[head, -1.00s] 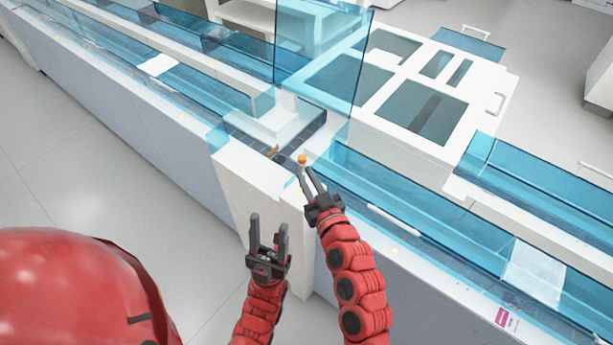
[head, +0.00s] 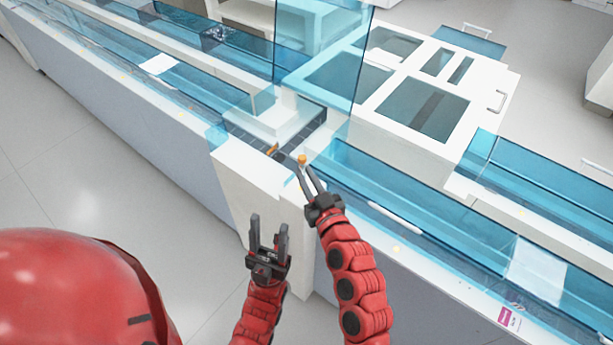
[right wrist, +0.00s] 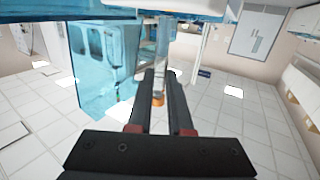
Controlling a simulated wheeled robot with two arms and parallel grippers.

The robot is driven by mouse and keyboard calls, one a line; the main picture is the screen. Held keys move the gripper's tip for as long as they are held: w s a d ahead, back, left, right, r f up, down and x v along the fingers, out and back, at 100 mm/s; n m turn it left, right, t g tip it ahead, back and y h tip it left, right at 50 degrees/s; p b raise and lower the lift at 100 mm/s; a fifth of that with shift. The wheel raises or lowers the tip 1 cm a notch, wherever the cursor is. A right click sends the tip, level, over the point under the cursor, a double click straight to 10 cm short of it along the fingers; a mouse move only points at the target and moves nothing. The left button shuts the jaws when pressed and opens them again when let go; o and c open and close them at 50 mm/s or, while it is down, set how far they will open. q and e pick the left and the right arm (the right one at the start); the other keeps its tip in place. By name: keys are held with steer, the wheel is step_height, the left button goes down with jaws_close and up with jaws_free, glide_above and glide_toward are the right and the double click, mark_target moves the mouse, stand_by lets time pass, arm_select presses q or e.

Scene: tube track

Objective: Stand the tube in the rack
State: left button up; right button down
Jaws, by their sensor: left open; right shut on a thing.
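My right gripper (head: 304,170) is shut on the tube, above the track corner. The tube's orange cap (head: 302,159) shows at the fingertips in the head view. In the right wrist view the clear tube (right wrist: 162,45) extends past the fingers (right wrist: 160,82), with its orange cap between them. My left gripper (head: 268,222) is open and empty, lower and left, in front of the white track wall. A second small orange item (head: 272,149) sits by the dark track corner. I cannot make out the rack clearly. The tube's lower end is hidden in the head view.
Blue transparent guards (head: 400,200) line the track on the right, and a tall blue panel (head: 320,60) stands behind the corner. A white machine top (head: 395,120) with dark windows lies beyond. A dark track section (head: 305,125) runs behind the corner. The floor at left is clear.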

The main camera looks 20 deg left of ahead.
steer(key=shift+f, duration=0.2)
steer(key=c, duration=0.8)
jaws_free()
steer(key=shift+o, duration=0.2)
steer(key=shift+s+d+b, duration=0.25)
steer(key=shift+b, duration=0.1)
steer(key=p+v, duration=0.3)
steer(key=v, duration=1.3)
steer(key=shift+s+d, duration=0.2)
steer(key=shift+s, duration=0.05)
